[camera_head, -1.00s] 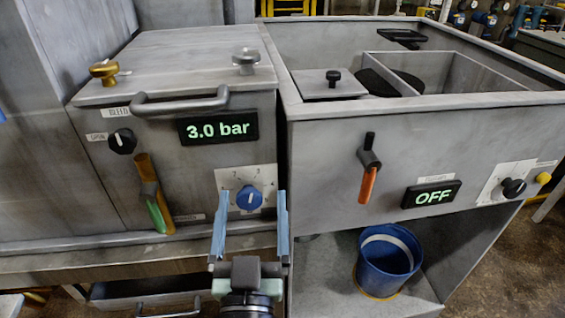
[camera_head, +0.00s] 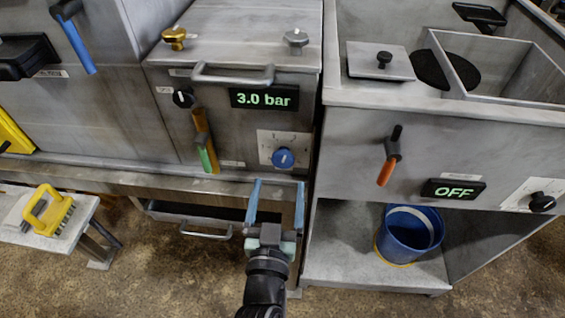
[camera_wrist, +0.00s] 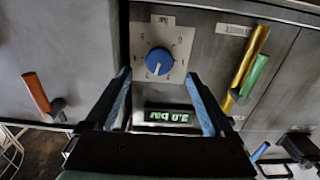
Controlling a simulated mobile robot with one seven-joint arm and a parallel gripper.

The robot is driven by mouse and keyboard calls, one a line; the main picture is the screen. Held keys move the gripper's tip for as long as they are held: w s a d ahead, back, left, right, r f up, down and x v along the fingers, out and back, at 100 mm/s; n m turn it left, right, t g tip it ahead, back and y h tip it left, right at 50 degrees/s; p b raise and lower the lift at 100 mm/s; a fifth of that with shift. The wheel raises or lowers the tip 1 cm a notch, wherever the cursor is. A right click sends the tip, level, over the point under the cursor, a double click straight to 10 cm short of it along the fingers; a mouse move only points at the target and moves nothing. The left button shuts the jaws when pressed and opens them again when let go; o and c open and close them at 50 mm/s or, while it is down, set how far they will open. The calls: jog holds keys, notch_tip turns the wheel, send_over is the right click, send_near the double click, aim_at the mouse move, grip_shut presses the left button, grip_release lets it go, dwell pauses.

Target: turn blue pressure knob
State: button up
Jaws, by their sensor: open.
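The blue pressure knob (camera_head: 283,158) sits on a pale numbered dial plate at the lower right of the left machine's front. It also shows in the wrist view (camera_wrist: 159,61), upside down, beyond my fingertips and between their lines. The display (camera_head: 264,97) above it reads 3.0 bar. My gripper (camera_head: 277,184) is open and empty, its two blue fingers apart. In the head view it is below the knob and in front of the machine, not touching the knob. In the wrist view the fingertips (camera_wrist: 158,75) flank the display and the lower side of the knob.
Gold and green levers (camera_head: 205,142) hang left of the knob. An orange-handled lever (camera_head: 388,163) and an OFF display (camera_head: 454,190) are on the right machine. A blue bucket (camera_head: 408,236) stands on its lower shelf. A yellow brush (camera_head: 48,212) lies on a bench at left.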

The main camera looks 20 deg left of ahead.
aim_at(283, 163)
jog(key=x, duration=0.6)
jog(key=shift+w, duration=0.3)
jog(key=c, duration=1.3)
jog(key=shift+n+p, duration=0.35)
jog(key=shift+n, duration=2.15)
jog(key=shift+c, duration=0.2)
jog(key=o, duration=1.3)
jog(key=shift+o, duration=0.2)
jog(key=shift+s, duration=0.15)
jog(key=v, duration=1.2)
jog(key=shift+s+b, duration=0.3)
jog(key=shift+b, duration=0.05)
jog(key=shift+d+r, duration=0.1)
jog(key=shift+r, duration=0.05)
